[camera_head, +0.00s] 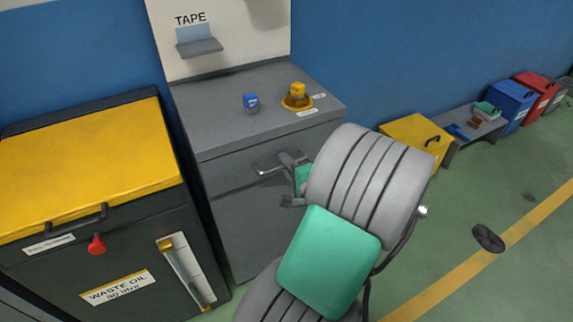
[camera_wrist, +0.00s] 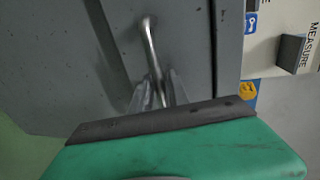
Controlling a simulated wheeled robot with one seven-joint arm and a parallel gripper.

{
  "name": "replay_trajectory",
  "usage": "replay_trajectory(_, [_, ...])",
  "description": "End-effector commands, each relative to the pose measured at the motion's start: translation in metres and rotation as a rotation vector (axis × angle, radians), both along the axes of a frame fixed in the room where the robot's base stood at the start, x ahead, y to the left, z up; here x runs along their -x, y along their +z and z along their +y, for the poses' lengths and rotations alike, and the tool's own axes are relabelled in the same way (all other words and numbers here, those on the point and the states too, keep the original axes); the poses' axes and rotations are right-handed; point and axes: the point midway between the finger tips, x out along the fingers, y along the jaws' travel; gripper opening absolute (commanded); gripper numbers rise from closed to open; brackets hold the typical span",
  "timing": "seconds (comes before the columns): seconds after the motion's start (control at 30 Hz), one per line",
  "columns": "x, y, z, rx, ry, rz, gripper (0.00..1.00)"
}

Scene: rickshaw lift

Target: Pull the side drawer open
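The side drawer (camera_head: 228,176) is the grey front below the top of the grey cabinet, and it looks flush with the cabinet body. Its metal bar handle (camera_head: 267,170) runs sideways across the front. My gripper (camera_head: 291,180) is at the right part of the handle, with its fingers apart, one higher and one lower. My arm hides the right part of the drawer front. In the wrist view, the handle (camera_wrist: 149,40) runs down between the two fingertips of my gripper (camera_wrist: 160,88). I cannot tell whether either finger touches the bar.
A blue block (camera_head: 250,102) and a yellow object in an orange dish (camera_head: 297,98) stand on the cabinet top. A yellow-lidded waste oil bin (camera_head: 95,165) stands close on the left. A yellow box (camera_head: 415,138) is behind my arm.

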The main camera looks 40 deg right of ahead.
Motion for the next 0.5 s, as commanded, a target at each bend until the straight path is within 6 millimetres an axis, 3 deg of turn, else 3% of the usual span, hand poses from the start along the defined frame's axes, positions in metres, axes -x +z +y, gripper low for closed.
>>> replay_trajectory(0.27, [0.0003,0.0001,0.0002,0.0,0.0,0.0,0.0])
replay_trajectory(0.5, [0.0002,0.0,0.0003,0.0,0.001,0.0,0.0])
